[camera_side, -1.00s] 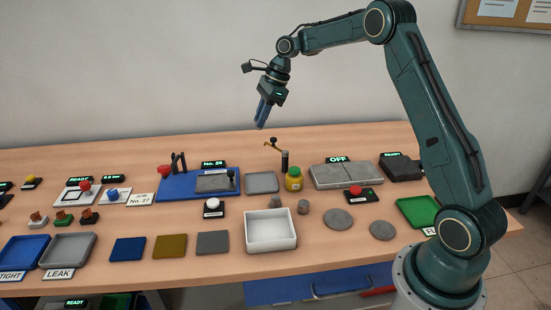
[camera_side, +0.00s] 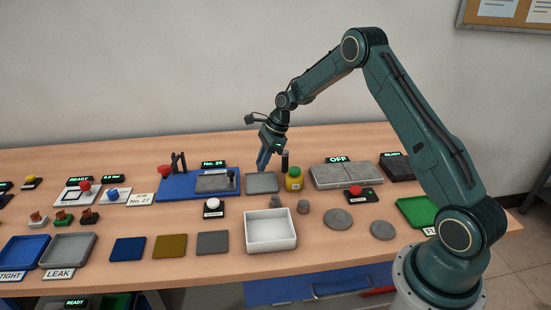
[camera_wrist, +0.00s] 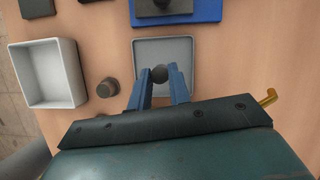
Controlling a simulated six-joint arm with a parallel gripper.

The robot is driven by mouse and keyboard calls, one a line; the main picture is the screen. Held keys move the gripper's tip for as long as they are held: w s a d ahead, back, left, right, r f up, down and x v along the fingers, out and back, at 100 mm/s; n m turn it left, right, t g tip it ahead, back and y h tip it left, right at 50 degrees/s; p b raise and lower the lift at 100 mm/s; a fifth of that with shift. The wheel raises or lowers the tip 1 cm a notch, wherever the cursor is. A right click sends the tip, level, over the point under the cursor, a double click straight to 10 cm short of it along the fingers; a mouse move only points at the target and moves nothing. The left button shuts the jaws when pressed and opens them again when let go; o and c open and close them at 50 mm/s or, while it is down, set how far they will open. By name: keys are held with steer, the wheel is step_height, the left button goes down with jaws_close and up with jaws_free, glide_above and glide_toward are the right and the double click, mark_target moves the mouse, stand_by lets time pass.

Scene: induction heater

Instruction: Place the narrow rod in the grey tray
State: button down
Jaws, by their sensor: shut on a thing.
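The small grey tray (camera_side: 262,190) lies flat behind the white box in the side view. It fills the upper middle of the wrist view (camera_wrist: 180,45). My gripper (camera_side: 263,167) points down over this tray, its fingertips at or just above it. In the wrist view my blue fingers (camera_wrist: 162,82) are closed on a narrow dark rod (camera_wrist: 160,73), seen end-on as a round tip. The rod's lower part is hidden, so I cannot tell whether it touches the tray floor.
A yellow-green jar (camera_side: 294,180) and a dark post (camera_side: 285,160) stand right of the tray. A blue fixture (camera_side: 170,187) is at left. An open white box (camera_side: 270,243) and two short grey cylinders (camera_side: 275,202) (camera_side: 303,207) are in front.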

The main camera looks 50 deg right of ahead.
steer(key=shift+f, duration=0.2)
steer(key=shift+f, duration=2.05)
steer(key=shift+f, duration=0.2)
steer(key=c, duration=1.3)
jaws_free()
steer(key=shift+r, duration=0.1)
steer(key=v, duration=1.2)
steer(key=shift+a+r, duration=0.1)
steer(key=shift+r, duration=0.1)
